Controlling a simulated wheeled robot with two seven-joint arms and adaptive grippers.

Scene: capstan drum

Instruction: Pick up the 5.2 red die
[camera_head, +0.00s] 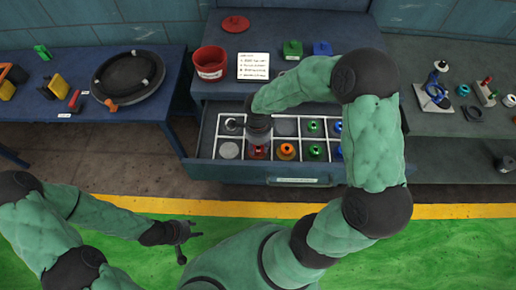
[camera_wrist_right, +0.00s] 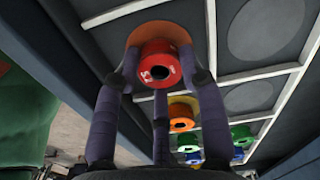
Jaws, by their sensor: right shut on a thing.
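The red die (camera_wrist_right: 158,60) is a short red cylinder with a dark centre hole and pale markings; a "5" is partly readable. My right gripper (camera_wrist_right: 160,78) is shut on it, with dark fingers around its sides. In the head view the right gripper (camera_head: 258,140) points down into the open drawer (camera_head: 205,150), and the red die (camera_head: 257,154) shows just below it. A copper-orange round disc (camera_wrist_right: 140,32) lies behind the die; I cannot tell whether they touch. My left gripper (camera_head: 186,240) is open and empty over the floor.
An orange die (camera_head: 286,150) sits in the compartment to the right, with green dies (camera_head: 314,151) beyond. White dividers separate the compartments. A red cup (camera_head: 210,63) and a white card (camera_head: 253,66) stand on the bench top behind the drawer.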

